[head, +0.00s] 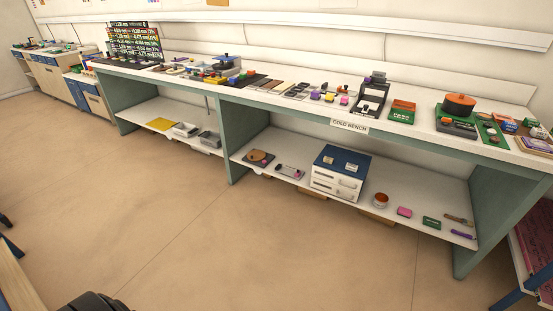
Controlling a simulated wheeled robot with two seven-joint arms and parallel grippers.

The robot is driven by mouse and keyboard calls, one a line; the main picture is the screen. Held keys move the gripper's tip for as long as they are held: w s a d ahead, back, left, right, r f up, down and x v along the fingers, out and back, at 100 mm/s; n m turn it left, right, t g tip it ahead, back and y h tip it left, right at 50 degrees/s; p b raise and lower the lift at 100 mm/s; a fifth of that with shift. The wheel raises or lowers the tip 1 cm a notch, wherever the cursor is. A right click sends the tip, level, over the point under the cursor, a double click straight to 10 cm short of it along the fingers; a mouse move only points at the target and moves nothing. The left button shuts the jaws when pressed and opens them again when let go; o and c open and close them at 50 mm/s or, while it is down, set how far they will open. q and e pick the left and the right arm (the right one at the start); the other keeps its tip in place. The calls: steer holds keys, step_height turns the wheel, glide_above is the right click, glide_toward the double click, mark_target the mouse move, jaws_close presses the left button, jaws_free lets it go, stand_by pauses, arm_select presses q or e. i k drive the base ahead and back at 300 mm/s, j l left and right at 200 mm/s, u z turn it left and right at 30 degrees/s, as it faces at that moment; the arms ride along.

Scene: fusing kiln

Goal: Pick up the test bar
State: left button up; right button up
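I cannot make out the test bar for certain; the items on the bench are small and far off. The long cold bench, with its white top and green legs, carries a "COLD BENCH" label (349,126). Rows of small flat pieces (297,90) and small coloured blocks (330,98) lie on its top. Neither of my grippers shows in this view.
A blue-topped white drawer box (340,172) stands on the lower shelf, with a hammer (458,220) to its right. An orange-topped round device (459,105) stands on the bench top at right. A wooden edge (14,284) shows at lower left. The floor before the bench is clear.

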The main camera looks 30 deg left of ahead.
mark_target(327, 160)
steer(key=i+u, duration=0.15)
steer(key=u, duration=0.35)
steer(key=z, duration=0.25)
steer(key=i+j+z, duration=0.15)
steer(key=z, duration=0.25)
steer(key=i+j+z, duration=0.1)
steer(key=j+z, duration=0.2)
steer(key=z, duration=0.15)
steer(key=i+j+z, duration=0.1)
steer(key=j+z, duration=0.15)
steer(key=z, duration=0.15)
steer(key=j+z, duration=0.25)
steer(key=z, duration=0.15)
steer(key=j+z, duration=0.3)
steer(key=z, duration=0.15)
